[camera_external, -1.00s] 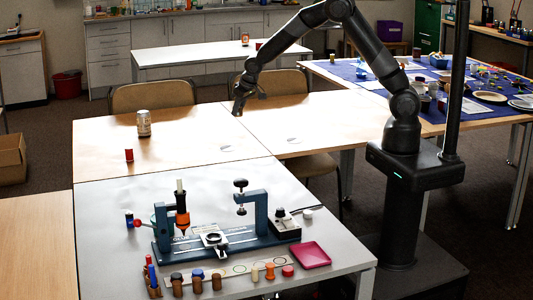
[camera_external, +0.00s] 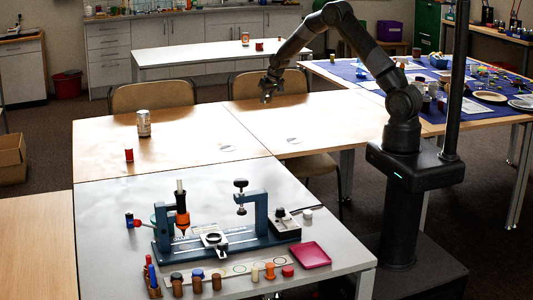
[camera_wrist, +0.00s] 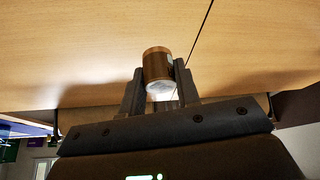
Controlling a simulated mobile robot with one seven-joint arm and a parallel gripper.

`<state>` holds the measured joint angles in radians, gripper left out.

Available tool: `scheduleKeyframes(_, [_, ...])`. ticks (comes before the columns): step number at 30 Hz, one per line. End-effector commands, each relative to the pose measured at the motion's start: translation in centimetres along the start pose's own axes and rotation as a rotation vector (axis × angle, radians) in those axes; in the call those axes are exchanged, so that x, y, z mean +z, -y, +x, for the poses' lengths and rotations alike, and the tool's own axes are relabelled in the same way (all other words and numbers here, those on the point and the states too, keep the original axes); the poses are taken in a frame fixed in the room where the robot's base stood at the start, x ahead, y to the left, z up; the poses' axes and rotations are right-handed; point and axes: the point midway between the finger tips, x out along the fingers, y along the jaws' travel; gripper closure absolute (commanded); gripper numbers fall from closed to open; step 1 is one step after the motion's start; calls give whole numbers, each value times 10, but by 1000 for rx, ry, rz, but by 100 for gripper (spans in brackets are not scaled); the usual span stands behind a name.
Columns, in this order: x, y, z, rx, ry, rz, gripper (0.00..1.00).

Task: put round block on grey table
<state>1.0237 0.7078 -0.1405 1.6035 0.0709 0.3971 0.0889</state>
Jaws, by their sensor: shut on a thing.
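My gripper (camera_external: 267,95) is above the wooden tables, near their far edge, in the external view. In the wrist view my gripper (camera_wrist: 158,82) is shut on a brown round block (camera_wrist: 157,64) with a pale end face. The block sits between the two fingers, with the wooden tabletop behind it. In the external view the held block is too small to make out clearly. The grey table (camera_external: 105,235) is in the foreground, well away from my gripper.
A blue-grey fixture (camera_external: 230,240) with several small round pieces in front of it stands on the grey table. A pink tray (camera_external: 311,255) is at its right. A can (camera_external: 144,123) and a red cylinder (camera_external: 129,155) stand on the left wooden table. The grey table's left front is bare.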

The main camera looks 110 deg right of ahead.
Motion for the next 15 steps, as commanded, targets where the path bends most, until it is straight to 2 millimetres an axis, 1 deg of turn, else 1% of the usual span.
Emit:
scheduleKeyframes(1, [2, 13, 8, -1, 3, -6, 95])
scheduleKeyframes(3, [3, 29, 19, -1, 3, -7, 95])
scheduleKeyframes(9, [4, 72, 47, -1, 2, -6, 95])
scheduleKeyframes(12, [5, 88, 57, -1, 1, -4, 95])
scheduleKeyframes(15, [5, 97, 63, -1, 0, -3, 95])
